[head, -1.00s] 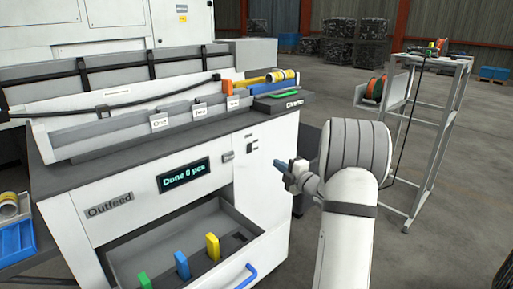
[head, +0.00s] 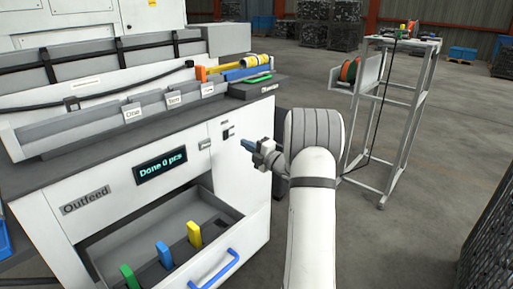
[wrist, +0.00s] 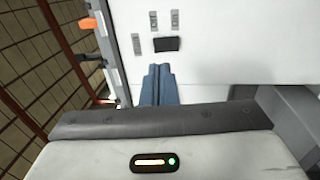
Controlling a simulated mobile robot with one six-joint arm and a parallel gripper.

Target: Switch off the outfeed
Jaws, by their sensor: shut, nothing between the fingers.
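The outfeed is a white cabinet with an "Outfeed" label (head: 85,200) and a lit display (head: 160,166) reading "Done 0 pcs". A small dark switch (head: 229,134) sits on the upper right of its front panel. In the wrist view the switch (wrist: 166,44) is a dark rectangle with small grey plates around it. Whether it is pressed or tilted cannot be told. My gripper (head: 246,144) is shut and empty, just right of the switch in the head view. In the wrist view its blue fingertips (wrist: 159,67) point at the panel just below the switch, seemingly apart from it.
An open drawer (head: 110,234) with a blue handle (head: 214,272) and green, blue and yellow pieces juts out below. A labelled tray (head: 75,134) lies on the worktop. A grey rack (head: 395,120) stands to the right, with clear floor around it.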

